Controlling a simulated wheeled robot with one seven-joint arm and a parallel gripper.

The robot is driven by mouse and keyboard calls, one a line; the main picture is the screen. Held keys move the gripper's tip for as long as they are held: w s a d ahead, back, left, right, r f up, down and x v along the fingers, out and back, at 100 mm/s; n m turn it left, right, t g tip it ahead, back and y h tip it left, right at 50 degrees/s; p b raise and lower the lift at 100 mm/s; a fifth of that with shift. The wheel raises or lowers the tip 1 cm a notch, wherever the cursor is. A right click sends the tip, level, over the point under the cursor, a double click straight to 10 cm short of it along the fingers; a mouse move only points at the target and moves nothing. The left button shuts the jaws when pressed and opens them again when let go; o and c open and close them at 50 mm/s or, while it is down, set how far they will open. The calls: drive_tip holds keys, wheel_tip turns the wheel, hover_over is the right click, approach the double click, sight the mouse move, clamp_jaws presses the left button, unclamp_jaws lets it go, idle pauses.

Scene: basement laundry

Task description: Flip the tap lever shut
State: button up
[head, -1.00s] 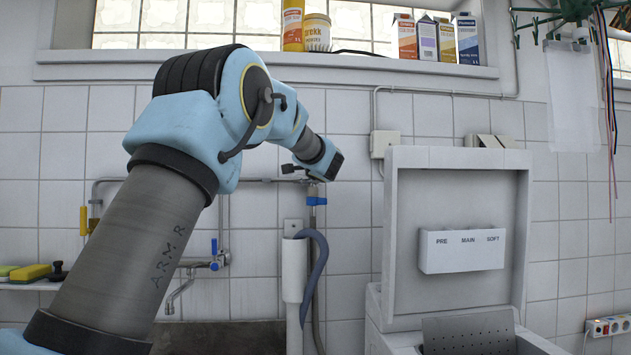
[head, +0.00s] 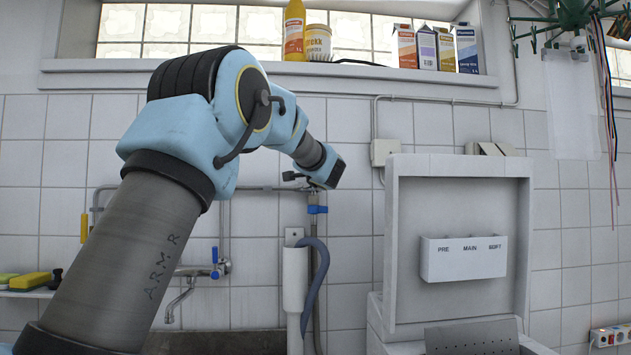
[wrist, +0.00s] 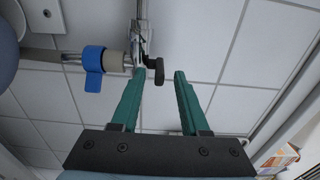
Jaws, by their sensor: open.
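The tap is on the wall pipe behind and below my wrist in the head view. A blue lever-like piece (head: 316,209) sits on its upright pipe, and it also shows at left in the wrist view (wrist: 93,83). A small black lever (wrist: 156,70) stands out from the metal tap body (wrist: 141,45), close beside my left finger's tip in the wrist view. My gripper (wrist: 160,74) is open, its two teal fingers apart with nothing held. I cannot tell whether the left finger touches the lever. In the head view my wrist mostly hides the fingers.
A second tap with a blue handle (head: 215,265) is lower left. A grey hose (head: 314,275) and white standpipe (head: 294,280) hang below the pipe. An open-lidded washer (head: 458,195) stands right. Cartons (head: 430,48) line the sill above.

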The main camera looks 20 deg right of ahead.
drive_tip(key=b+v, duration=0.3)
drive_tip(key=v, duration=0.6)
drive_tip(key=shift+s, duration=0.35)
drive_tip(key=shift+a, duration=0.1)
drive_tip(key=w+a+f+n+g+y, duration=0.2)
drive_tip(key=a+f+n+g+y, duration=0.25)
drive_tip(key=a+f, duration=1.2)
drive_tip(key=s+a+f+n+g+y, duration=0.1)
drive_tip(key=s+a+f+n+g, duration=0.15)
drive_tip(key=a+f, duration=0.35)
drive_tip(key=s+a+f+n+g+y, duration=0.1)
drive_tip(key=s+a+f+n+g, duration=0.2)
drive_tip(key=f, duration=0.5)
drive_tip(key=s+a+f+n+g+h, duration=0.1)
drive_tip(key=s+a+f+n+g, duration=0.2)
drive_tip(key=s+a+f+n, duration=0.5)
drive_tip(key=s+a+f+n+g+h, duration=0.1)
drive_tip(key=s+a+f+n+g, duration=0.2)
drive_tip(key=s+f, duration=0.65)
wheel_tip(320, 180, up, 16)
drive_tip(key=s+m+p, duration=0.1)
drive_tip(key=s+p, duration=0.1)
drive_tip(key=p, duration=1.1)
drive_tip(key=shift+s+a+p, duration=0.25)
drive_tip(key=shift+p, duration=0.05)
